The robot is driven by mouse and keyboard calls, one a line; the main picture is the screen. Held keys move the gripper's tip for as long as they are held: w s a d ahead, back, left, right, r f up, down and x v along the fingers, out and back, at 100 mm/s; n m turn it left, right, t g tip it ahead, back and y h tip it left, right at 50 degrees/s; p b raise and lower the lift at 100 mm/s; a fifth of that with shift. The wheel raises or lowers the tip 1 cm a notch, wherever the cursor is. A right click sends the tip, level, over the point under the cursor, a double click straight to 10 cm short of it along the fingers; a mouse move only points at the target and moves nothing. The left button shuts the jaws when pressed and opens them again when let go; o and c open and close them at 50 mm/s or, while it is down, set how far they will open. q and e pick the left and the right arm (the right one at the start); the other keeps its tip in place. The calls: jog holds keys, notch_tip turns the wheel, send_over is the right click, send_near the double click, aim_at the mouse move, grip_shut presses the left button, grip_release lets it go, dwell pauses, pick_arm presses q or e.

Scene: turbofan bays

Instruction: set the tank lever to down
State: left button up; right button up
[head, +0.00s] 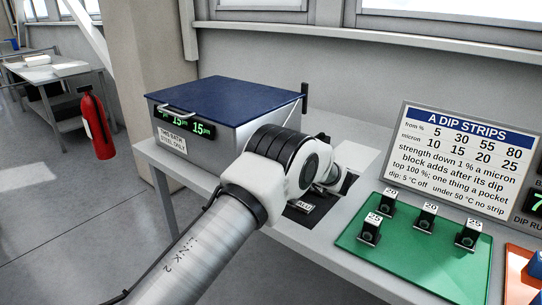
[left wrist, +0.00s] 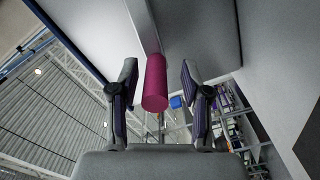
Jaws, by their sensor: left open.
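In the left wrist view, a magenta cylindrical grip (left wrist: 155,83) hangs on a grey bar (left wrist: 142,22). My left gripper (left wrist: 159,72) is open, with one finger on each side of the grip and gaps showing on both sides. In the head view my left arm hides the gripper and the grip. My right gripper is in neither view.
A green mat (head: 415,262) with several small black numbered blocks lies to the right on the bench. A sign headed "A DIP STRIPS" (head: 468,145) stands behind it. An orange tray (head: 520,275) is at the right edge. A fire extinguisher (head: 97,125) is at left.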

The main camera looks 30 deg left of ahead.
pick_arm(q)
jog(key=d, duration=1.1)
jog(key=shift+s+d, duration=0.4)
